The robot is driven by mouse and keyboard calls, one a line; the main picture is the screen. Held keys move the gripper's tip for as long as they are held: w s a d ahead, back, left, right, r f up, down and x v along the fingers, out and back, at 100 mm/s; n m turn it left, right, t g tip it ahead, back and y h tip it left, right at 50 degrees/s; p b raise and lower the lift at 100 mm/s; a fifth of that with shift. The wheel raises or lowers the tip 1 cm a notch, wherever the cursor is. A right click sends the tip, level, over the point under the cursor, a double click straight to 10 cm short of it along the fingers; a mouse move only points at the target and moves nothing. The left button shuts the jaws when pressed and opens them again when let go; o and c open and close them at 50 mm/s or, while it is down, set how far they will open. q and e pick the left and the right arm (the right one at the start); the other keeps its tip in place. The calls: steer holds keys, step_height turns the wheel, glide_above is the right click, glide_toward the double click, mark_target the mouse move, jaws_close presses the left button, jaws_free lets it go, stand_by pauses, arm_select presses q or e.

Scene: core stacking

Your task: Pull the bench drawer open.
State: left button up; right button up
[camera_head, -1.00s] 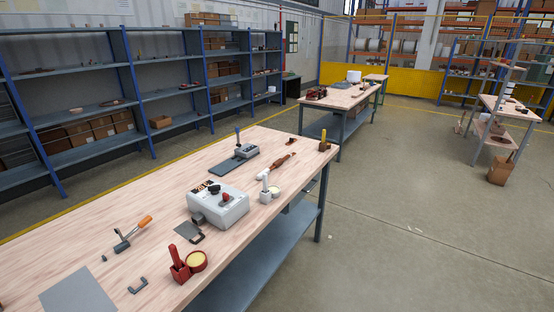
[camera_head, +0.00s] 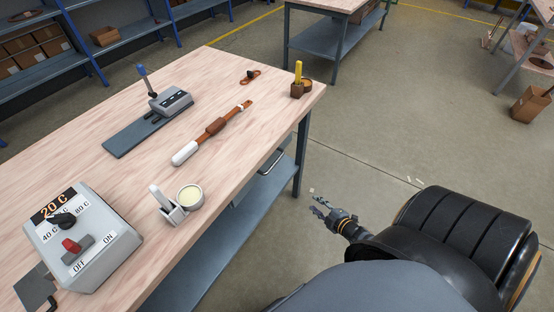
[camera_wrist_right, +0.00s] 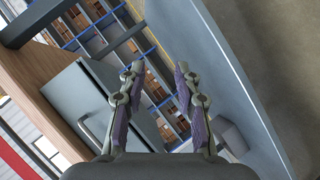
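The bench drawer is a grey box under the bench top. In the head view mostly its handle (camera_head: 272,163) shows, below the bench's right edge; the bench top hides most of the rest. In the right wrist view the grey drawer front (camera_wrist_right: 75,100) with its bar handle (camera_wrist_right: 92,133) is at the left, under the wooden top. My right gripper (camera_head: 319,206) is in front of the bench, to the right of the handle and apart from it. In the wrist view the right gripper (camera_wrist_right: 158,69) is open, with nothing between its fingers. My left gripper is out of view.
The bench top (camera_head: 225,75) carries a control box (camera_head: 85,240), a grey device (camera_head: 170,102), a brown-handled tool (camera_head: 215,127) and small pots. A lower shelf (camera_head: 225,235) and a leg (camera_head: 301,150) are near the drawer.

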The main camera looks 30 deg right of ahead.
steer(key=w+a+r+n+t+y+b, duration=0.25)
steer(key=w+r+n, duration=0.2)
steer(key=r, duration=0.25)
steer(key=n+t+y, duration=0.3)
steer(key=n+y, duration=0.3)
glide_toward(275, 162)
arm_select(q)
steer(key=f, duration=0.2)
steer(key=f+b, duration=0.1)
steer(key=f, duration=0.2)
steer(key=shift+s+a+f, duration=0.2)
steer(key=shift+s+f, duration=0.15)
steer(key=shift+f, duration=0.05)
arm_select(e)
steer(key=shift+h, duration=0.25)
steer(key=x, duration=1)
steer(key=shift+f, duration=0.2)
jaws_close()
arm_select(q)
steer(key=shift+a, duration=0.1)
